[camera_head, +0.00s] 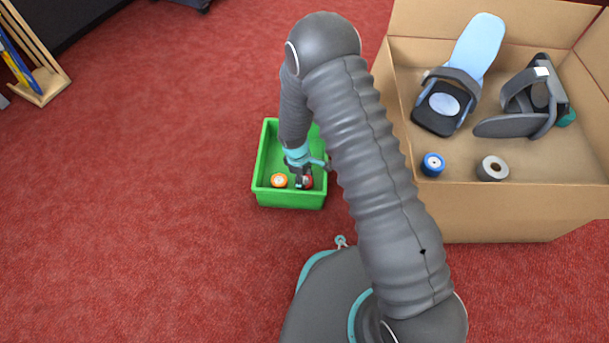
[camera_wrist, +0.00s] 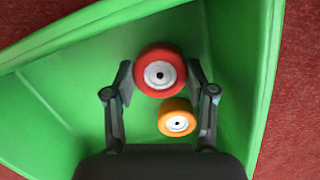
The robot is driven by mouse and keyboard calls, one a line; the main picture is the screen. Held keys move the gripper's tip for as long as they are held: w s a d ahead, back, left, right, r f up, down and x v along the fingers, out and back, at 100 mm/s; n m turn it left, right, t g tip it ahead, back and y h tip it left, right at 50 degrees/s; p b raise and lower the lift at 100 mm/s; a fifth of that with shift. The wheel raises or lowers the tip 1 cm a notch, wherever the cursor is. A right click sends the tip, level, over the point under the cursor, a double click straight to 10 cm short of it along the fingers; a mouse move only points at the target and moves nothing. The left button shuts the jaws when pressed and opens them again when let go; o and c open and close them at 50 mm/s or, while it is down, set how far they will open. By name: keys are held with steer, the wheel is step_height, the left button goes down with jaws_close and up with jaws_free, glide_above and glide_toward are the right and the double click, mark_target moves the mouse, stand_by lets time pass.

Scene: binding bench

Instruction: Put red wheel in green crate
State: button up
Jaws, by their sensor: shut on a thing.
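The red wheel (camera_wrist: 160,72) has a white hub and sits between my gripper's fingertips (camera_wrist: 160,75) in the wrist view. My gripper is shut on it. In the head view the red wheel (camera_head: 308,181) shows partly beside my gripper (camera_head: 302,177), inside the outline of the green crate (camera_head: 290,199). The green crate's wall also shows in the wrist view (camera_wrist: 262,70) around the wheel. I cannot tell whether the wheel touches the crate floor. An orange wheel (camera_head: 279,181) lies in the crate to the left of the red one; it also shows in the wrist view (camera_wrist: 176,117).
A large cardboard box (camera_head: 500,212) stands at the right with a blue wheel (camera_head: 432,164), a grey roll (camera_head: 492,168) and blue-and-grey seat-like items (camera_head: 465,72) inside. A wooden rack (camera_head: 40,75) stands at the upper left. The red carpet left of the crate is clear.

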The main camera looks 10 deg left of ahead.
mark_target(305, 180)
steer(key=shift+f, duration=0.15)
steer(key=o, duration=1.2)
steer(key=shift+o, duration=0.2)
step_height(305, 180, up, 20)
steer(key=p, duration=1.3)
